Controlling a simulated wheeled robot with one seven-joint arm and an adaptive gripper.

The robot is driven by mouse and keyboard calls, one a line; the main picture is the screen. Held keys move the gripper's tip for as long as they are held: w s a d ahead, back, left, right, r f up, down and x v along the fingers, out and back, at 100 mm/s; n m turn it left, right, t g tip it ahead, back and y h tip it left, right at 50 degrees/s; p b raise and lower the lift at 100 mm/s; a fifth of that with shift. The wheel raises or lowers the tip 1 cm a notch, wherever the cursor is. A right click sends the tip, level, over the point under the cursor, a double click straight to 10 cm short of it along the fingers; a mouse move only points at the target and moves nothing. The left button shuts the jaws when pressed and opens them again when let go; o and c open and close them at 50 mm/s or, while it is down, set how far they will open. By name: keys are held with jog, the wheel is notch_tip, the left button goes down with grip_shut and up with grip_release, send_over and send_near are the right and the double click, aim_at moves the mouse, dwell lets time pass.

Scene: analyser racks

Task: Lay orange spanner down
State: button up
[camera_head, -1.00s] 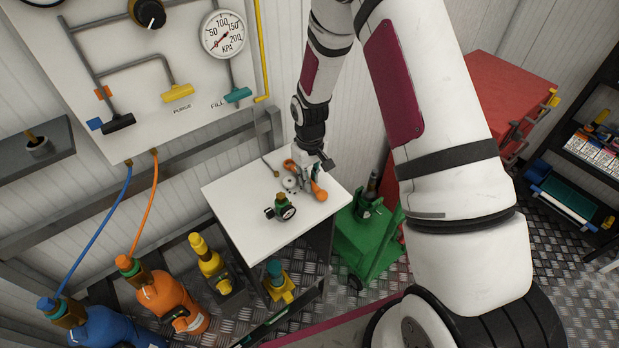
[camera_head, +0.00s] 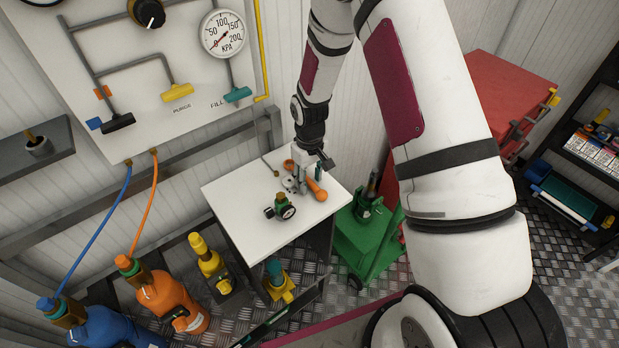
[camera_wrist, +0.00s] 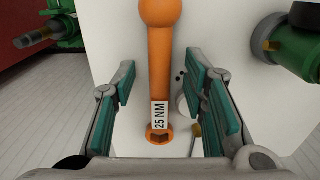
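The orange spanner (camera_wrist: 160,65) lies on the white table top (camera_head: 240,215). In the wrist view it runs lengthwise between the fingers and bears a "25 NM" label. My gripper (camera_wrist: 158,88) is open, with a gap between each teal finger pad and the spanner. In the head view my gripper (camera_head: 308,182) is low over the table's back part, and the spanner (camera_head: 316,188) shows partly behind the fingers.
A green regulator with a gauge (camera_head: 282,208) stands on the table in front of my gripper. A green cart (camera_head: 370,235) is right of the table. Blue and orange bottles (camera_head: 170,300) stand on the floor at left. The table's front left is clear.

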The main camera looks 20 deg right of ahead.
notch_tip(320, 180, up, 12)
dwell(0.5)
jog(key=shift+r, duration=0.15)
jog(key=s+r+m+t, duration=0.1)
jog(key=s+r, duration=0.4)
jog(key=r, duration=0.4)
jog(key=s+r+m+t, duration=0.1)
jog(key=s+r, duration=0.3)
jog(key=r, duration=0.5)
jog(key=s+r+t, duration=0.1)
jog(key=s+r, duration=0.3)
jog(key=s, duration=0.4)
jog(key=s+r+m+t, duration=0.1)
jog(key=s+r, duration=0.3)
jog(key=s, duration=0.5)
jog(key=shift+s+m+t, duration=0.3)
jog(key=shift+t, duration=0.3)
